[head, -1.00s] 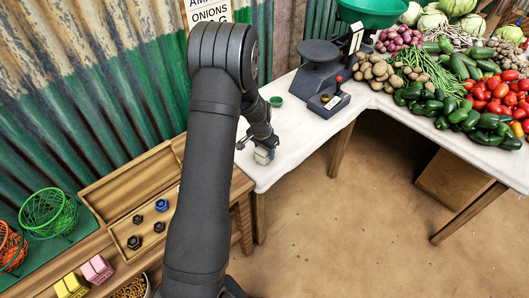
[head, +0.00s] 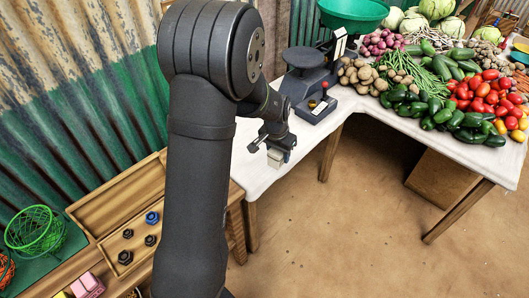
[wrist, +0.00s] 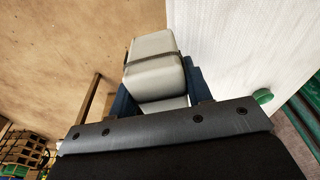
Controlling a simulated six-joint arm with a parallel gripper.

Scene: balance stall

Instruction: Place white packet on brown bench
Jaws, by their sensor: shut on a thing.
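The white packet (head: 276,157) is a small pale block held at the front of the white-covered table. In the wrist view, the packet (wrist: 153,75) looks greyish white with a dark band across it. My gripper (head: 270,146) is shut on it, with a blue finger on each side; the gripper also shows in the wrist view (wrist: 158,90). Whether the packet touches the cloth is unclear. The brown bench (head: 62,272) is at the lower left, left of my gripper and partly hidden by my arm.
A grey scale (head: 308,80) and vegetables stand on the white table (head: 252,172).

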